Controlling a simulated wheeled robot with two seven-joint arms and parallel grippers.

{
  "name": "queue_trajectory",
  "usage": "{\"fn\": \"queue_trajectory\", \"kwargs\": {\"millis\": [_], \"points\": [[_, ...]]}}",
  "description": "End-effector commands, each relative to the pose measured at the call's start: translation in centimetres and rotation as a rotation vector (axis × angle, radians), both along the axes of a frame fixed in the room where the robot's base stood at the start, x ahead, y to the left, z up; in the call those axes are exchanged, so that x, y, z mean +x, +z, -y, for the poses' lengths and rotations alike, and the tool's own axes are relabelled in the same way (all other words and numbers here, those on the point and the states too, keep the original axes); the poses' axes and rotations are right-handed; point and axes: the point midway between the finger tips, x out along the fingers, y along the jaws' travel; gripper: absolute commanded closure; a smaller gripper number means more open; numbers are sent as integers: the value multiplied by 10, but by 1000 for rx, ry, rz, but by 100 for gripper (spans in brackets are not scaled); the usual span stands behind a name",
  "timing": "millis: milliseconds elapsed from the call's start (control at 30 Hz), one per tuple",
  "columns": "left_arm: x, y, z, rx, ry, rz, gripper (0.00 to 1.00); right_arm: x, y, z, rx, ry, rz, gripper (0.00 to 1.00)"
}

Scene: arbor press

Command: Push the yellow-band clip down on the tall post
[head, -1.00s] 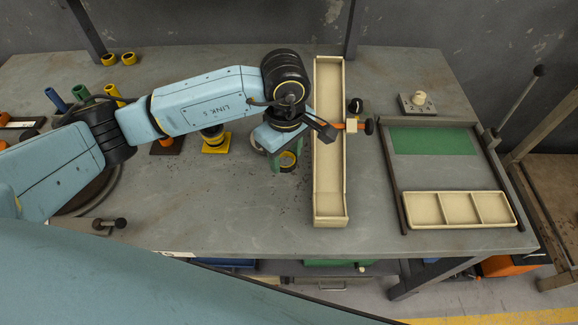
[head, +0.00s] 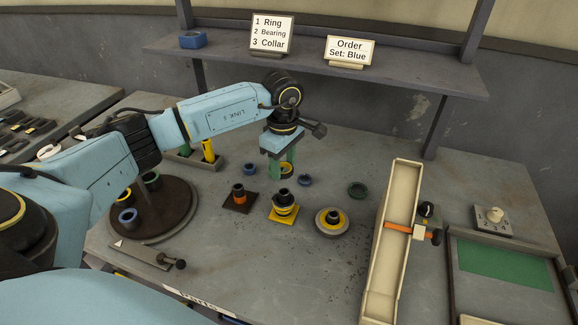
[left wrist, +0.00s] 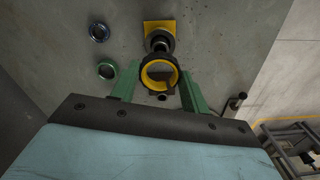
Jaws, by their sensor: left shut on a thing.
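My left gripper (head: 283,166) comes in from the left in the head view, its green fingers pointing down. It is shut on the yellow-band clip (head: 287,170), a dark ring with yellow, held above the table. The clip also shows between the fingers in the left wrist view (left wrist: 146,72). I cannot tell which is the tall post. My right gripper is not seen.
A brown turntable (head: 160,212) is at left; a beige trough (head: 397,225) stands at right. A shelf (head: 390,80) with an order sign (head: 350,51) spans the back.

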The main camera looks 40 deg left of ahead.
Motion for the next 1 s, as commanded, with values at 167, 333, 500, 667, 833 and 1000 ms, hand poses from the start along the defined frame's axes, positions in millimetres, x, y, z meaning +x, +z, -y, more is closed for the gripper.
{"fn": "queue_trajectory", "kwargs": {"millis": [167,333,500,667,833,1000], "points": [[0,-17,0,0,-1,-2,75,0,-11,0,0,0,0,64],[-1,-34,1,0,-1,-2,75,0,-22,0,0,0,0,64],[0,-51,0,0,-1,-1,75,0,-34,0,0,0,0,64],[0,-60,0,0,-1,0,75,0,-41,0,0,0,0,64],[0,-61,0,0,-1,0,75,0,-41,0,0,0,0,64],[0,-60,0,1,-1,0,75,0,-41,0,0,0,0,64]]}}
